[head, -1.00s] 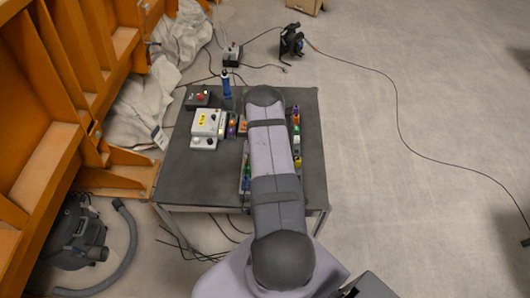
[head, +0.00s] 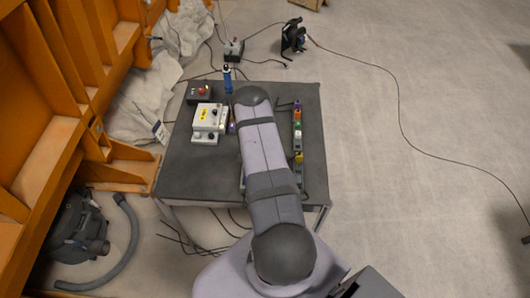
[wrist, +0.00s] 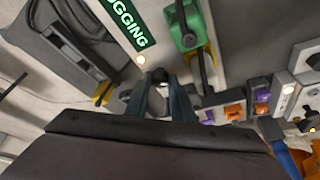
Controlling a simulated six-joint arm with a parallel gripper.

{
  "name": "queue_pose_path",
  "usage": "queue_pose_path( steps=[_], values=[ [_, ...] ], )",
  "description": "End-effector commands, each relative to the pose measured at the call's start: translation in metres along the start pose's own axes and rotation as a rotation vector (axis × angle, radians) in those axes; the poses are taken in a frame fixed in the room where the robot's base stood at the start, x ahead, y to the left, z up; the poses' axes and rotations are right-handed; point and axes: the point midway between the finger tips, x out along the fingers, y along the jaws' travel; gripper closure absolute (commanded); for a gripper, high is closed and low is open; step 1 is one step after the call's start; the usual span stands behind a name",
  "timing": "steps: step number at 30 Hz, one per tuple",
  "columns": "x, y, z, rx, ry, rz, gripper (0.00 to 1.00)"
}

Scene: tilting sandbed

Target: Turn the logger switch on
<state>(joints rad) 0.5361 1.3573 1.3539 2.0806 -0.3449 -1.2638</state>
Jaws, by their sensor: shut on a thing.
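In the wrist view, a green label (wrist: 127,20) with white letters ending in "GGING" lies beside a small glowing lamp (wrist: 140,59). My gripper (wrist: 163,92) is just below the lamp in the picture. Its two dark fingers are shut on a small part with a dark top and a pale middle, which looks like the logger switch (wrist: 159,76). The fingers cover most of it, so its on or off position cannot be told. In the head view my own arm hides the gripper and the switch.
A green block with a dark lever (wrist: 190,30) and a yellow part (wrist: 103,92) flank the gripper. Purple and orange switches (wrist: 262,100) sit to the right. On the dark table (head: 190,178) stand a white box (head: 208,118), a red-button box (head: 200,93) and a blue bottle-like item (head: 227,78).

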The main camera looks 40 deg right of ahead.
Motion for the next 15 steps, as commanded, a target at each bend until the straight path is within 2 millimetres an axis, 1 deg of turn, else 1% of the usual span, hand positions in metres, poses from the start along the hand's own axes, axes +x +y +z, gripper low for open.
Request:
queue_pose_path(
  steps=[6,15],
  values=[
    [-0.0003,-0.0011,-0.0006,0.032,0.001,0.012,1.00],
    [-0.0005,-0.0010,-0.0009,0.036,0.001,0.013,1.00]
  ],
)
